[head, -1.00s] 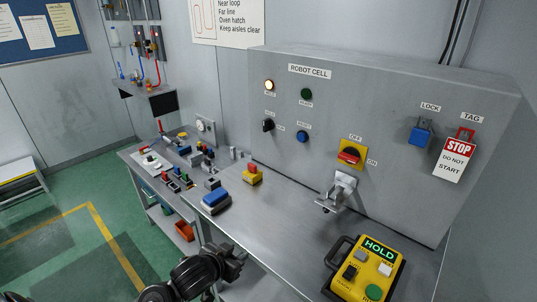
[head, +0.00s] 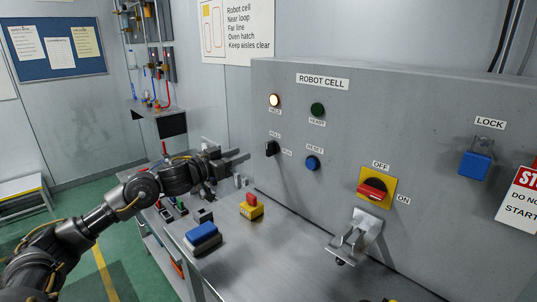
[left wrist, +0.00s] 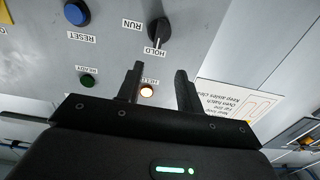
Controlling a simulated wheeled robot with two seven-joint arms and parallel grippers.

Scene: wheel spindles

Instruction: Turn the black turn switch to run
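The black turn switch (head: 271,148) is on the grey ROBOT CELL panel, between the HOLD and RUN labels, left of the blue reset button. In the left wrist view the switch (left wrist: 159,30) shows upside down, and its handle points toward HOLD. My left gripper (head: 242,166) is left of the panel, a little below and to the left of the switch, apart from it. In the left wrist view its two fingers (left wrist: 158,82) are spread with nothing between them, and the switch lies beyond their tips. My right gripper is not in view.
The lit HOLD lamp (head: 274,100), green READY lamp (head: 317,109) and blue reset button (head: 312,162) are near the switch. A red-and-yellow rotary switch (head: 375,189) is farther right.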

